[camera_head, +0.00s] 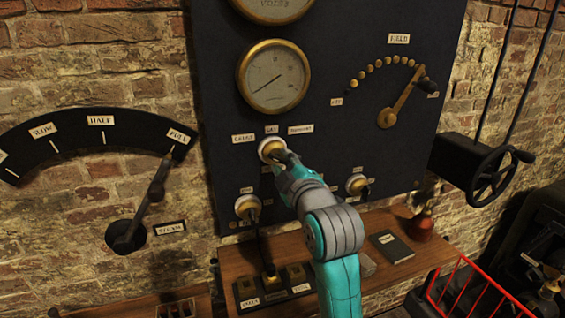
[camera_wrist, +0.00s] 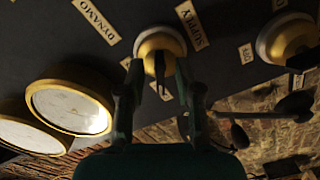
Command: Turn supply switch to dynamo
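The supply switch (camera_head: 271,149) is a brass-rimmed knob on the dark panel, with three pale labels above it. In the wrist view the switch (camera_wrist: 160,43) shows a dark lever handle (camera_wrist: 160,72). A SUPPLY label (camera_wrist: 193,25) is beside it, and a DYNAMO label (camera_wrist: 96,21) is at upper left. The handle points down in that view, away from DYNAMO, towards a small, partly hidden pale label (camera_wrist: 163,91). My gripper (camera_wrist: 160,75) is at the switch, its fingers apart on either side of the handle with visible gaps. In the head view my gripper (camera_head: 284,160) hides the switch's lower part.
Two more brass knobs, left (camera_head: 248,207) and right (camera_head: 357,185), sit lower on the panel. A gauge (camera_head: 273,77) is above the switch, and a brass field lever (camera_head: 402,97) is at right. A wooden shelf (camera_head: 400,222) runs below. The steam lever (camera_head: 152,200) stands left.

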